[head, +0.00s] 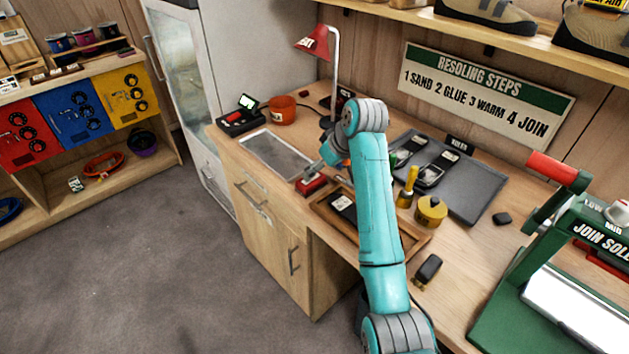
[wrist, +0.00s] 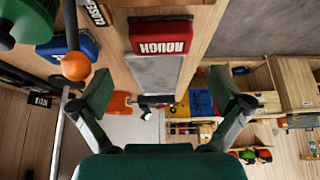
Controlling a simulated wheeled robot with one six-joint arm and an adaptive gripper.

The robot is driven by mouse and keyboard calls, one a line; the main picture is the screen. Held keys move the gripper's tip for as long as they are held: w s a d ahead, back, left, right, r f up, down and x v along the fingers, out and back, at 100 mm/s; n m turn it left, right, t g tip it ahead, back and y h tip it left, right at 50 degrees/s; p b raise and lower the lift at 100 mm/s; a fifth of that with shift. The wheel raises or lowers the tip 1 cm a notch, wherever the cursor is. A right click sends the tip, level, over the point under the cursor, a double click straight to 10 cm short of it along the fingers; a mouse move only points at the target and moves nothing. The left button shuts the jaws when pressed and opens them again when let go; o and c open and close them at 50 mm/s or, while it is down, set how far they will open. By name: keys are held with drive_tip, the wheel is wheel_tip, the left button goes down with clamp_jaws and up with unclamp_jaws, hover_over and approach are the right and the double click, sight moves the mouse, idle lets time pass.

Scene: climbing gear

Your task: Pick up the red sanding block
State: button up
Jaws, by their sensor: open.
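The red sanding block (head: 312,186) lies on the workbench near its front edge, just right of a grey plate. In the wrist view the red block (wrist: 160,38) shows at the top centre, with a label reading ROUGH. My gripper (head: 319,168) is just above the block in the head view and partly covers it. In the wrist view my gripper (wrist: 158,90) has its two fingers wide apart, with nothing between them. The block appears beyond the fingertips, roughly centred between them, and apart from them.
The grey plate (head: 268,156) lies left of the block. A wooden tray (head: 412,241) holding a dark block stands close on the right. A red lamp (head: 314,42), an orange pot (head: 282,109) and a yellow tin (head: 432,211) stand on the bench. A green press (head: 503,305) is at far right.

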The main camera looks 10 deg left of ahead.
sight(311, 183)
drive_tip(key=x, duration=0.2)
drive_tip(key=shift+w+a+f, duration=0.1)
drive_tip(key=shift+w+f, duration=0.05)
drive_tip(key=shift+f, duration=0.25)
drive_tip(key=shift+x, duration=2.65)
drive_tip(key=shift+a, duration=0.15)
drive_tip(key=c, duration=0.9)
